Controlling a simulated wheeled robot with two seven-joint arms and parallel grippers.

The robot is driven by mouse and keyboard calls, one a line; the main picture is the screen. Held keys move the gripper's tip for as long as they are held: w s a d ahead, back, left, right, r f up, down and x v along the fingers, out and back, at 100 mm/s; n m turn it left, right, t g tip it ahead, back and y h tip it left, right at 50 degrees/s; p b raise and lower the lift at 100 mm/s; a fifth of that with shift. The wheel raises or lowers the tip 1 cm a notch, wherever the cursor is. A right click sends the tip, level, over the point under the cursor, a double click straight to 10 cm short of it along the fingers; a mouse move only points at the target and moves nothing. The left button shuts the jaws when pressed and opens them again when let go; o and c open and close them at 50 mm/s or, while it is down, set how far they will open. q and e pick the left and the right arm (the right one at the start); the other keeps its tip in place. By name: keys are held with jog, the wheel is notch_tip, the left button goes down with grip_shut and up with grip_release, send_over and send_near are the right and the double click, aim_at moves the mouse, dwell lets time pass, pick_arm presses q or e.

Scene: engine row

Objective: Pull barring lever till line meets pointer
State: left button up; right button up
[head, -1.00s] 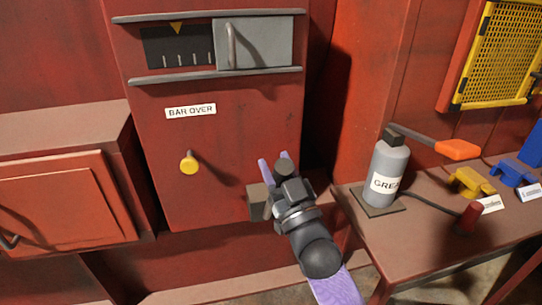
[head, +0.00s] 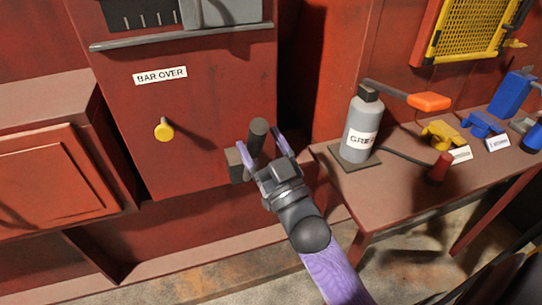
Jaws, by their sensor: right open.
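The barring lever (head: 257,137) is a dark, round-ended bar at the lower right of the red cabinet, next to a grey-brown block (head: 236,165). My right gripper (head: 261,140) is open, with one purple finger on each side of the lever; I cannot tell whether either finger touches it. The dark scale window (head: 140,14) with white lines is cut off at the top edge, and the pointer is out of view. My left gripper is not in view.
On the bench (head: 400,195) at right stand a grey grease bottle (head: 361,125), an orange-handled tool (head: 428,102), a red-handled piece (head: 440,167), and yellow and blue clamps.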

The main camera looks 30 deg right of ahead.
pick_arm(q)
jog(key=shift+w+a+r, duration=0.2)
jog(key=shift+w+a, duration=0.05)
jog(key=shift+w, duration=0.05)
pick_arm(e)
jog(key=v, duration=0.6)
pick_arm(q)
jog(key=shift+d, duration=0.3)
pick_arm(e)
jog(key=shift+s, duration=0.1)
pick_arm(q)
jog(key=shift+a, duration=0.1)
